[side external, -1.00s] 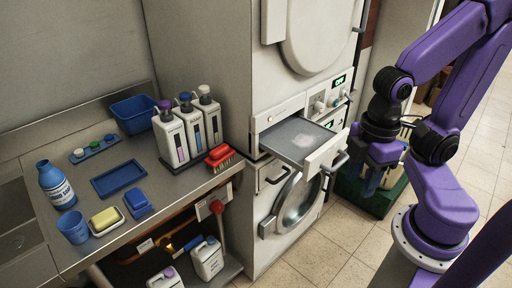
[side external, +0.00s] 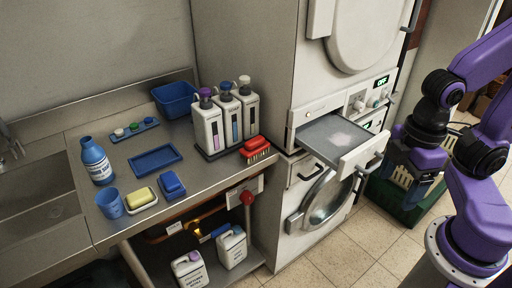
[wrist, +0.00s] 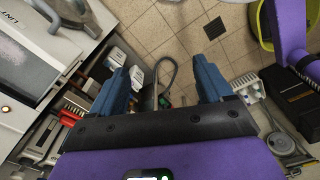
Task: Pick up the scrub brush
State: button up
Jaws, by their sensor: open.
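The scrub brush (side external: 255,149), with a red back and pale bristles facing down, lies near the right end of the steel counter, beside the pump bottles. My gripper (side external: 412,184) hangs on the far right, past the open drawer and well away from the brush. In the wrist view its two blue fingers (wrist: 162,84) are spread apart with nothing held between them, above the tiled floor.
An open drawer (side external: 366,156) juts from the white machine between my gripper and the counter. Pump bottles (side external: 226,122) stand close behind the brush. A blue tray (side external: 155,159), yellow sponge (side external: 141,197) and blue bottle (side external: 96,160) are further left. A green crate (side external: 391,201) is below my gripper.

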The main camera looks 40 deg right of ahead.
jog(key=w+a+r+m, duration=0.2)
jog(key=w+a+m, duration=0.45)
jog(key=w, duration=0.35)
jog(key=m, duration=2.3)
send_over(256, 139)
notch_tip(256, 139, down, 18)
jog(key=shift+r, duration=0.2)
